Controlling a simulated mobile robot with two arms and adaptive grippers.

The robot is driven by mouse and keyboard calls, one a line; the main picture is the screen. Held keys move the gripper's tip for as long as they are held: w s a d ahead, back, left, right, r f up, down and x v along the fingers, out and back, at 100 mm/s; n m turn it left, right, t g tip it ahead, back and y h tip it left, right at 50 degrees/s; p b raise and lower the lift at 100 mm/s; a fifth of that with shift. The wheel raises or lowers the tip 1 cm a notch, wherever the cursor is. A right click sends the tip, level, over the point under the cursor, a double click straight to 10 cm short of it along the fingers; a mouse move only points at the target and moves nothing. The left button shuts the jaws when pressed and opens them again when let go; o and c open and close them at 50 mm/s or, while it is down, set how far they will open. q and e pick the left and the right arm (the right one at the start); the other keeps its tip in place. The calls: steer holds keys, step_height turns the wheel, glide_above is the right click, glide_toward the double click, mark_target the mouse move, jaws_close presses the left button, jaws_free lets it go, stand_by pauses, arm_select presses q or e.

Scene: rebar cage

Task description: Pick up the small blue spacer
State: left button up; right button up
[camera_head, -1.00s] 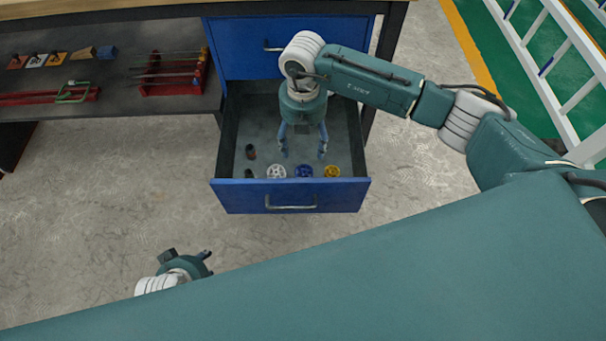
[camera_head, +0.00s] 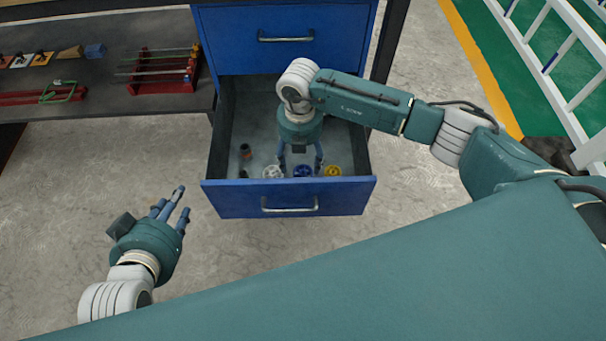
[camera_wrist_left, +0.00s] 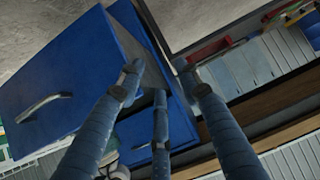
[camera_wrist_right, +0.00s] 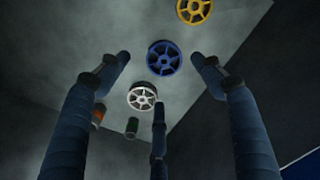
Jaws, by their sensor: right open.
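The small blue spacer (camera_head: 302,171) is a round spoked wheel on the floor of the open blue drawer (camera_head: 289,198), near its front wall. In the right wrist view the blue spacer (camera_wrist_right: 163,58) lies between and beyond my right fingertips, apart from them. My right gripper (camera_head: 301,160) is open and empty, pointing down inside the drawer above the spacer. My left gripper (camera_head: 170,203) is outside the drawer, over the floor to its left, with its fingers spread and empty. The left wrist view (camera_wrist_left: 160,90) shows its fingers apart.
A white spacer (camera_head: 273,172) and a yellow spacer (camera_head: 332,171) flank the blue one. Dark small cylinders (camera_head: 245,150) stand at the drawer's left. A shelf (camera_head: 110,95) holds red racks and small blocks. A white ladder (camera_head: 560,60) is at the right.

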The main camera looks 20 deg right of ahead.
mark_target(303, 172)
steer(key=shift+f, duration=0.4)
steer(key=f, duration=0.1)
steer(key=f+b, duration=0.1)
steer(key=f, duration=0.1)
steer(key=f+b, duration=0.1)
steer(key=shift+s+d+f, duration=0.15)
steer(key=shift+s+d, duration=0.1)
steer(key=shift+s, duration=0.05)
arm_select(q)
steer(key=w+d+r+t+h, duration=0.1)
steer(key=w+d+r+t, duration=0.1)
steer(key=w+r+t, duration=0.3)
step_height(303, 172, up, 5)
steer(key=shift+w+d+f+h, duration=0.15)
steer(key=shift+d+f+h, duration=0.05)
steer(key=shift+d+h, duration=0.15)
arm_select(e)
steer(key=shift+f, duration=0.1)
steer(key=c, duration=1)
